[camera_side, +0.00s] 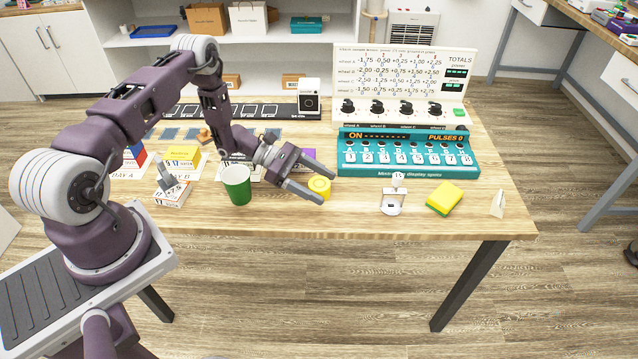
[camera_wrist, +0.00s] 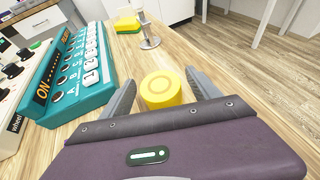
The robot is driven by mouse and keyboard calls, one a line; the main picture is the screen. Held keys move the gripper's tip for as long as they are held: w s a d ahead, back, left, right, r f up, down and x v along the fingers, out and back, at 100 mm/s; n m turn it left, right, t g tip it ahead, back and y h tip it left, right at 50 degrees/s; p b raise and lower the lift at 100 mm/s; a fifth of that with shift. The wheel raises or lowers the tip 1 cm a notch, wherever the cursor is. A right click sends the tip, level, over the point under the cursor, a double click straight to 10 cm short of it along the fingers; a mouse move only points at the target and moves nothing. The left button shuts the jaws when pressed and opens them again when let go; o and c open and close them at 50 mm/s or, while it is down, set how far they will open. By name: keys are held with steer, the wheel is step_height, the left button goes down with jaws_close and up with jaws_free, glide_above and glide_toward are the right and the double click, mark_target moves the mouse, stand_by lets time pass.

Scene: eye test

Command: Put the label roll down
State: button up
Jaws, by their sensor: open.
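The label roll (camera_side: 319,187) is a short yellow cylinder. It stands on the wooden table near the front edge, right of the green cup. In the wrist view the yellow roll (camera_wrist: 161,88) shows a ring on its top and lies between my two grey fingers. My gripper (camera_side: 312,184) is open around it, one finger on each side. In the wrist view the fingers of my gripper (camera_wrist: 162,90) look apart from the roll, though the near side of the roll is hidden by the gripper's body.
A green cup (camera_side: 237,184) stands left of the roll. A teal switch panel (camera_side: 407,170) and a white dial board (camera_side: 402,75) stand behind to the right. A small white stand (camera_side: 393,200) and a yellow-green sponge (camera_side: 444,198) are to the right. Bare table (camera_side: 350,215) lies between.

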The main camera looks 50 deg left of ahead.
steer(key=shift+r, duration=0.1)
steer(key=v, duration=0.3)
steer(key=shift+a+r, duration=0.1)
step_height(320, 180, up, 7)
step_height(320, 180, up, 20)
steer(key=m+g+y, duration=0.4)
steer(key=m+g, duration=0.2)
steer(key=m, duration=0.7)
glide_above(319, 183)
steer(key=s+d, duration=0.8)
steer(key=s, duration=0.4)
steer(key=s+a+r+m+t+y, duration=0.1)
steer(key=s+r+m+t+y, duration=0.1)
steer(key=s, duration=0.7)
steer(key=s+a+r+m+t+y, duration=0.1)
steer(key=s+r+m+t+y, duration=0.2)
steer(key=s+r+m+y, duration=0.2)
steer(key=s+m+y, duration=0.1)
steer(key=s+m, duration=0.2)
steer(key=s, duration=0.1)
steer(key=shift+a+r, duration=0.15)
steer(key=shift+r, duration=0.15)
